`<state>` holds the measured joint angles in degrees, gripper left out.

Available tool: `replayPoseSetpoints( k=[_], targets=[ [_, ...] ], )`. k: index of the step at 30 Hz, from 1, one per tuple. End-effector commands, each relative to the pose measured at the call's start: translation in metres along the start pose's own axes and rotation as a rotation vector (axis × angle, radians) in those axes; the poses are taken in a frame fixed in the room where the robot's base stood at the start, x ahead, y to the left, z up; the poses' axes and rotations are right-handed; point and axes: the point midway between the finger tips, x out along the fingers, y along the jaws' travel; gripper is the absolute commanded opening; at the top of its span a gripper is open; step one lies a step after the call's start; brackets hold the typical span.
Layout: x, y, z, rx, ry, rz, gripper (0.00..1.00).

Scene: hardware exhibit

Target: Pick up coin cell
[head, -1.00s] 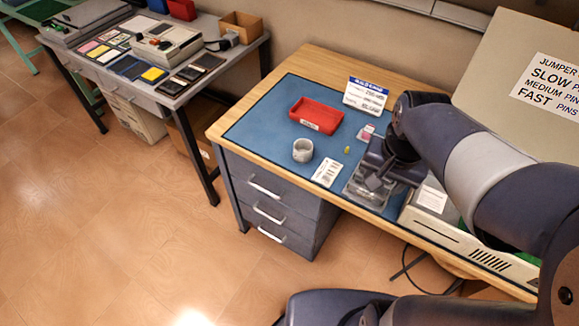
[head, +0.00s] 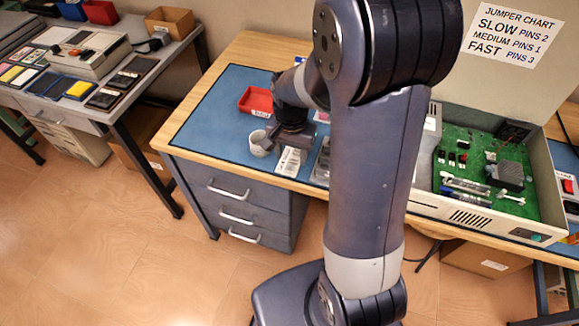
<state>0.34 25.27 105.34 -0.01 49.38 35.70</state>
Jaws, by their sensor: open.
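I cannot make out a coin cell in the head view. My gripper (head: 283,147) is over the blue mat (head: 215,118) on the wooden desk, just right of a small whitish cup (head: 258,144). Its jaws are open, but the fingertips are small and partly hidden by my wrist. A white printed card (head: 291,162) lies just below the gripper in the picture. A clear plastic tray (head: 322,162) shows partly beside my forearm, and its contents are hidden.
A red tray (head: 256,101) stands behind the cup. My arm hides the middle of the desk. On the right, an open case holds a green circuit board (head: 480,170). A grey side table (head: 95,75) with devices stands left. The mat's left part is clear.

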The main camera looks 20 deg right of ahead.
Motion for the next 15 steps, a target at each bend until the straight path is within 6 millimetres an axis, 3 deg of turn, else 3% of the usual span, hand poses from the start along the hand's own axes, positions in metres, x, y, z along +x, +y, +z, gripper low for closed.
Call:
replayPoseSetpoints(
  k=[9,15],
  targets=[
    [0.04,-0.003,-0.001,0.0,-0.003,0.002,0.48],
    [0.048,-0.003,-0.001,0.0,0.0,0.0,0.48]
  ],
)
